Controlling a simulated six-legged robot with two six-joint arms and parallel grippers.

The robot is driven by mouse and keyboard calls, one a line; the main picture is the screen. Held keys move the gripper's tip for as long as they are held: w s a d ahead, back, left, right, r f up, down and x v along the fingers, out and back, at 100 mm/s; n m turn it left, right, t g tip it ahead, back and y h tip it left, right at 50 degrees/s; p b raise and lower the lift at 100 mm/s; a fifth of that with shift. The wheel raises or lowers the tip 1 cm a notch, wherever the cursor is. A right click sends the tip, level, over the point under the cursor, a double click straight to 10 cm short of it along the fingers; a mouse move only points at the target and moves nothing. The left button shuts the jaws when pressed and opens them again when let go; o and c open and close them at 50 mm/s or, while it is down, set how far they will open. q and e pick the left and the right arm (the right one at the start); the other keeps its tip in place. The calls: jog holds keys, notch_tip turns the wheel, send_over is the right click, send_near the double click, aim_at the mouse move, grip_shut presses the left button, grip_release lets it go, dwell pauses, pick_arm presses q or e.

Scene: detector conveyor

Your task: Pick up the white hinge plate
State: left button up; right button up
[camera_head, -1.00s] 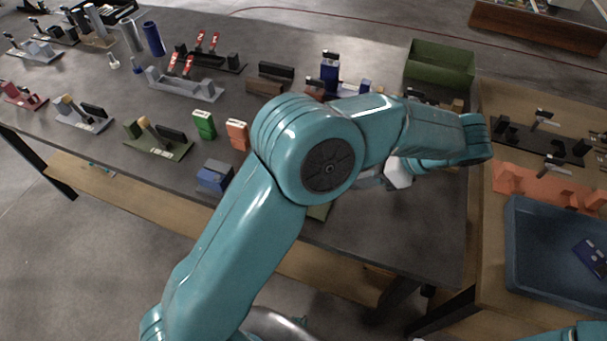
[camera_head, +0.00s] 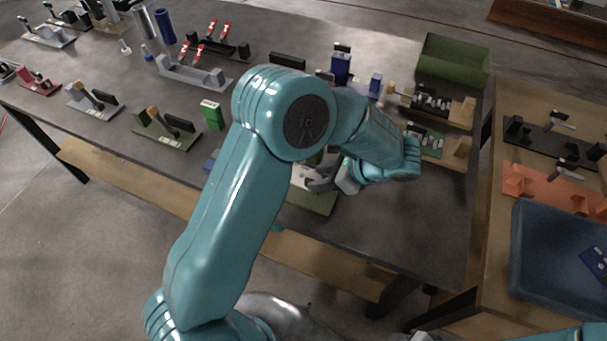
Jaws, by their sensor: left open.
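My left arm reaches over the dark table, and its open left gripper (camera_head: 322,181) hangs low near the table's front edge. A whitish flat piece (camera_head: 303,173), which looks like the white hinge plate, lies close to the fingers on an olive green base (camera_head: 312,202). My arm and gripper hide part of both. I cannot tell whether the fingers touch the piece. My right gripper does not show.
A green box (camera_head: 213,115) and several fixtures stand to the left. A green bin (camera_head: 452,62) stands at the back right. A blue tray (camera_head: 545,285) and an orange fixture (camera_head: 540,187) are on the wooden table at right.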

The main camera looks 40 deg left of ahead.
aim_at(311, 180)
pick_arm(q)
jog(key=x, duration=0.2)
jog(key=shift+s+a+f, duration=0.1)
jog(key=shift+a+f, duration=0.05)
jog(key=shift+a, duration=0.15)
jog(key=shift+s+a+f, duration=0.1)
jog(key=shift+s+a, duration=0.05)
jog(key=shift+a, duration=0.05)
jog(key=shift+d, duration=0.1)
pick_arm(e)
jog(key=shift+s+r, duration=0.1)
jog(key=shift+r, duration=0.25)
pick_arm(q)
jog(key=shift+f, duration=0.1)
jog(key=c, duration=0.3)
grip_shut()
jog(key=shift+w+r, duration=0.2)
